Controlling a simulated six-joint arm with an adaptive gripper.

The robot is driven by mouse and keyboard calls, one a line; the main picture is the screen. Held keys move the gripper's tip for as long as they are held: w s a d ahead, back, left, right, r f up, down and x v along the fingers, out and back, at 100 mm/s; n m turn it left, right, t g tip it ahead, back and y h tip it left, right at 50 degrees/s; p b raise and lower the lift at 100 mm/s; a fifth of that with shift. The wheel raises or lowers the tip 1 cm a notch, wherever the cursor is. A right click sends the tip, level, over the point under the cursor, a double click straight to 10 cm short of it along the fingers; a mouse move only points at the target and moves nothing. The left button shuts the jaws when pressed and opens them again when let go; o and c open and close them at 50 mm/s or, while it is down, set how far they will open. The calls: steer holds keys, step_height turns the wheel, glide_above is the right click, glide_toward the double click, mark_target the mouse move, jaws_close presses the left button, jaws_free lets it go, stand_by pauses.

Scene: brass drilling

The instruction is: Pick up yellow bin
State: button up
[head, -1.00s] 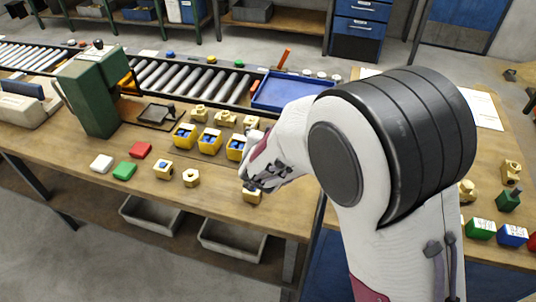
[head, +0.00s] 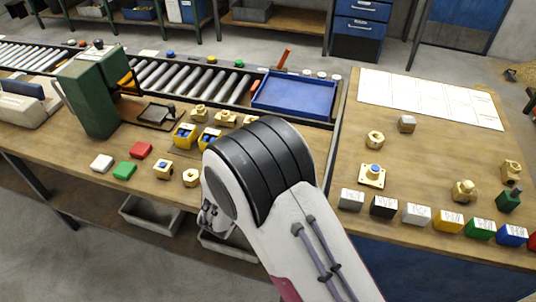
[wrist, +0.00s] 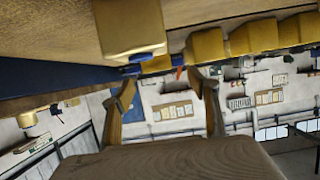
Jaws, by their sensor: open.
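Yellow bins with blue contents (head: 185,135) stand in a row on the left bench in the head view; my arm hides part of the row. A yellow box with a label (head: 449,221) stands in the row of coloured boxes on the right bench. I cannot tell which one the task means. My gripper (head: 212,217) is low at the left bench's front edge, partly hidden by my arm. In the wrist view, its two fingers (wrist: 164,98) are spread and empty. A yellow block (wrist: 130,28) shows beyond them, apart from them, with more yellow pieces (wrist: 252,36) to its right.
A roller conveyor (head: 190,80) and a green machine (head: 92,92) stand behind.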

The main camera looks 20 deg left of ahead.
steer(key=shift+x, duration=1.3)
steer(key=shift+d+x, duration=0.15)
steer(key=shift+x, duration=1.15)
steer(key=shift+d+x, duration=0.15)
steer(key=shift+x, duration=1.2)
steer(key=shift+r, duration=0.1)
steer(key=c, duration=1.2)
